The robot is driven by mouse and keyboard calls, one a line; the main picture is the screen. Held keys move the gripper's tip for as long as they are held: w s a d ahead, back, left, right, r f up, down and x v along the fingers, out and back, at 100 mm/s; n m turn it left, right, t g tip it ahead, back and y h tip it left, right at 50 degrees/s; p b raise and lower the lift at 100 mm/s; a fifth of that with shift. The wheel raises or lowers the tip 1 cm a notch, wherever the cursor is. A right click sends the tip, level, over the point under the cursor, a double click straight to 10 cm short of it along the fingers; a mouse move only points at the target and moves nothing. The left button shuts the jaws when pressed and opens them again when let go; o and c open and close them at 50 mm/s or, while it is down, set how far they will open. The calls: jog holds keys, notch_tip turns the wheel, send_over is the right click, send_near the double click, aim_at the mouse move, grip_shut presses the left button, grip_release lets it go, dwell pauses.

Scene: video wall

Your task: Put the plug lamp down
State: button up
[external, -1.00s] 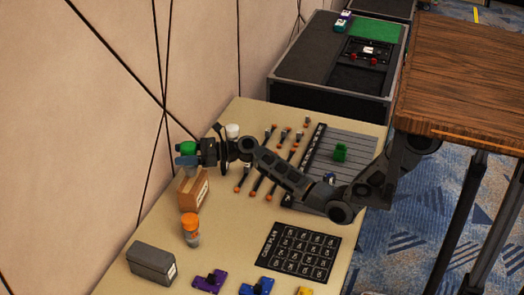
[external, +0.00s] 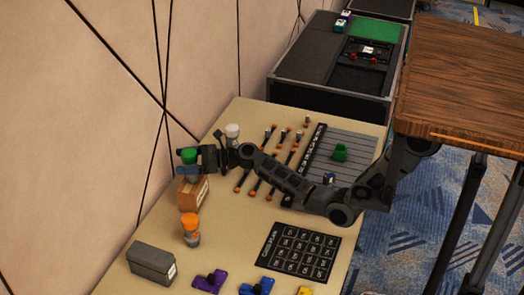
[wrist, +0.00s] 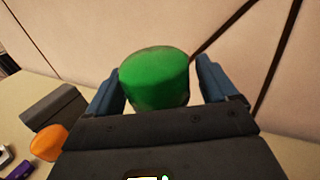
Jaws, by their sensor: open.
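The plug lamp, which I take to be the green-topped piece (external: 189,155), is at the brown cardboard box (external: 193,196) near the wall. It looks upright and appears to stand on the box top, but its lower part is hidden behind my gripper. My gripper (external: 187,170) is open around it, with one finger on each side. In the wrist view the green top (wrist: 155,80) sits between the two spread blue fingers (wrist: 160,90), with a narrow gap showing on the right side.
An orange-topped piece (external: 191,228) and a dark grey box (external: 152,262) stand nearer the front. A white-topped piece (external: 232,131) stands behind my gripper. Rows of orange-ended cables (external: 268,172) and a black label card (external: 299,252) lie on the tan table. The wall is close on the left.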

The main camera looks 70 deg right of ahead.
jog(key=shift+r, duration=0.2)
jog(key=v, duration=1.2)
jog(key=shift+p, duration=0.3)
jog(key=shift+f, duration=0.1)
